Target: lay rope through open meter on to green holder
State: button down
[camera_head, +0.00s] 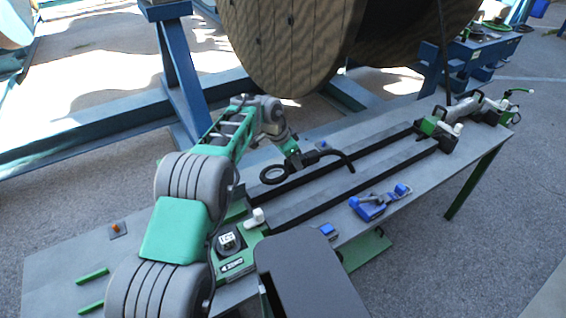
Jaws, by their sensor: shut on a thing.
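My gripper (297,160) hangs above the left part of the bench rails. It is shut on a black rope (335,153), which bends down at its free right end. A black ring shape (273,174) shows just left of the gripper; I cannot tell if it is part of the rope. A green and black device (437,130) with a white knob, perhaps the meter, stands at the right end of the rails; whether it is open is unclear. Green pegs (92,277), possibly the green holder, stick out at the bench's left end. The jaw tips are small here.
A grey bench (150,235) carries two dark rails. A green unit with a dial (231,242) stands at their left end. A blue tool (372,205) lies near the front edge. A large wooden reel (290,45) stands behind on a blue frame (182,75).

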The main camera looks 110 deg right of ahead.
jog(key=shift+w, duration=0.3)
jog(key=w+a, duration=0.4)
jog(key=w, duration=1.9)
jog(key=w+a, duration=0.4)
jog(key=w, duration=1.8)
jog(key=w+a, duration=0.3)
jog(key=w, duration=2)
jog(key=f+b, duration=1.5)
jog(key=f, duration=0.1)
jog(key=shift+s+a, duration=0.2)
jog(key=shift+s, duration=0.05)
jog(key=c, duration=0.8)
grip_release()
jog(key=shift+c, duration=0.2)
